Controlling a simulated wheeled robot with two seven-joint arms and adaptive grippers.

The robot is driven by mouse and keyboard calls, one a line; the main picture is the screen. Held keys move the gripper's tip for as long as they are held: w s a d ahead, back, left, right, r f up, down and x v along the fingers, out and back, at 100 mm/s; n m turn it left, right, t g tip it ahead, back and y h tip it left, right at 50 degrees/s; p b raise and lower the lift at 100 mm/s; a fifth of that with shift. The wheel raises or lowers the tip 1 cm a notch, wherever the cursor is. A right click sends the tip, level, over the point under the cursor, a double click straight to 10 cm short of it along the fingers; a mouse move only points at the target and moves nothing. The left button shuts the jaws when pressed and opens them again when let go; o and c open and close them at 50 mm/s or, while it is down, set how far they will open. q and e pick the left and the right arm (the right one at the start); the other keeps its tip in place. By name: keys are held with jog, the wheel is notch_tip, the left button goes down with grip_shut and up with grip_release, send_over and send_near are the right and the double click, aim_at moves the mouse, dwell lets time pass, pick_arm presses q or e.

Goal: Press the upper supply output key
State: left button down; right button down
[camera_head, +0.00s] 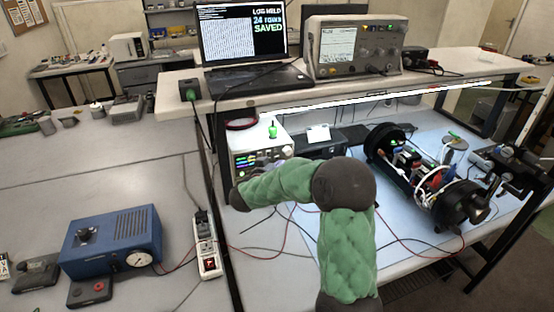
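The supply (262,143) is a pale box under the raised shelf, with a dark front panel showing small lit readouts and coloured knobs or terminals. A small green item stands on its top. Individual keys, including the upper output key, are too small to tell apart. My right arm, green and padded with dark joints, rises from the bottom centre and bends left. Its dark end, at my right gripper (238,198), is in front of and just below the supply's panel in the picture. The fingers cannot be made out, nor can contact. My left gripper is out of view.
A laptop (243,38) and a bench instrument (353,48) stand on the shelf. An opened cylinder (425,175) with wiring lies on the blue mat at right. A blue box with a gauge (112,240) and a power strip (206,245) are at left. Loose cables cross the bench.

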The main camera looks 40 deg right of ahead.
jog(key=shift+w, duration=0.1)
dwell(0.5)
jog(key=shift+w+d+p, duration=0.15)
jog(key=shift+w+p, duration=0.15)
jog(key=shift+p, duration=0.1)
jog(key=shift+w+d, duration=0.1)
jog(key=shift+w, duration=0.2)
dwell(0.6)
dwell(0.4)
jog(key=shift+s+a+p, duration=0.25)
jog(key=shift+s+p, duration=0.1)
jog(key=shift+s, duration=0.35)
jog(key=shift+s+a, duration=0.25)
jog(key=shift+s, duration=0.55)
jog(key=shift+s+a, duration=0.25)
jog(key=shift+s, duration=0.55)
jog(key=shift+s+a, duration=0.25)
jog(key=shift+s, duration=0.55)
jog(key=shift+r+p, duration=0.15)
jog(key=shift+p, duration=0.15)
